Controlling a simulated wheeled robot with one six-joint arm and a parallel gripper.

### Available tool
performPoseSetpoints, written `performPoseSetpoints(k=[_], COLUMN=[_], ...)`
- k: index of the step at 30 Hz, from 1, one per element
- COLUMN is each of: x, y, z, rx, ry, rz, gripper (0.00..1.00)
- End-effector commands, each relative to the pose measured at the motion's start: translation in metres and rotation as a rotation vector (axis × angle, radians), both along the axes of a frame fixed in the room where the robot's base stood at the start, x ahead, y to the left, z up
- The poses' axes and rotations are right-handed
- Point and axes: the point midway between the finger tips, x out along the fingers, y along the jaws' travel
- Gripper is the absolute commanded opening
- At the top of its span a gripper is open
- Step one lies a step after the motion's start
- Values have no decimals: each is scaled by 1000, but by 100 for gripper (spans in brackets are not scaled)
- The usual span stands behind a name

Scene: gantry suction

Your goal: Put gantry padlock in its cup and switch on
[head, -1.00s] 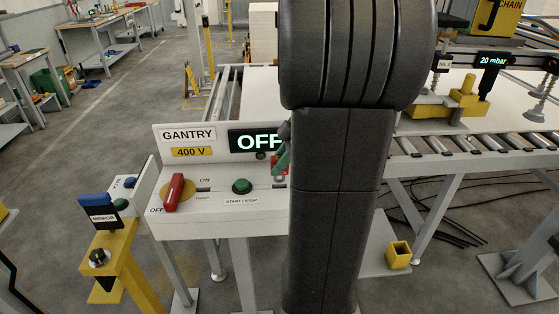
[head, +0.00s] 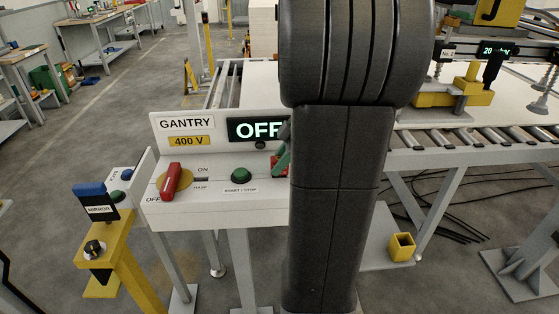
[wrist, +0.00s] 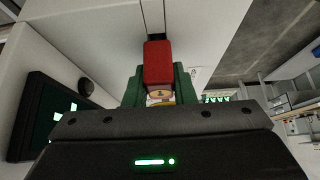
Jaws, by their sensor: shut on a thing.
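The red padlock (wrist: 158,62) is between the two green fingers of my gripper (wrist: 158,90) in the wrist view, and the gripper is shut on it. In the head view a red piece of the padlock (head: 278,162) and one green finger show at the right of the gantry panel (head: 205,217); my arm hides the rest. I cannot tell whether the padlock touches the panel. The red rotary switch handle (head: 171,182) points down-left to OFF. The display (head: 257,130) reads OFF. A small yellow square cup (head: 401,247) stands on a low grey shelf at the right.
A green START/STOP button (head: 241,174) sits on the panel. A yellow post with a MIRROR switch (head: 97,250) stands at the left front. The roller conveyor (head: 470,140) is behind my arm at the right. Cables lie on the floor beyond the cup.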

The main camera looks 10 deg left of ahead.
Motion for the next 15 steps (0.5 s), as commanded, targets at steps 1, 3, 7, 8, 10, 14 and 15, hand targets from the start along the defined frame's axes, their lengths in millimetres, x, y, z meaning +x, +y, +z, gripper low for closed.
performPoseSetpoints(k=[1, 3, 7, 8, 10, 14, 15], x=[0, 0, 0, 0, 0, 0, 0], y=[0, 0, 0, 0, 0, 0, 0], z=[-4, -7, -6, -6, -6, -6, -6], rx=[0, 0, 0, 0, 0, 0, 0], ry=[0, 0, 0, 0, 0, 0, 0], rz=[0, 0, 0, 0, 0, 0, 0], gripper=[0, 0, 37, 43, 49, 49, 49])
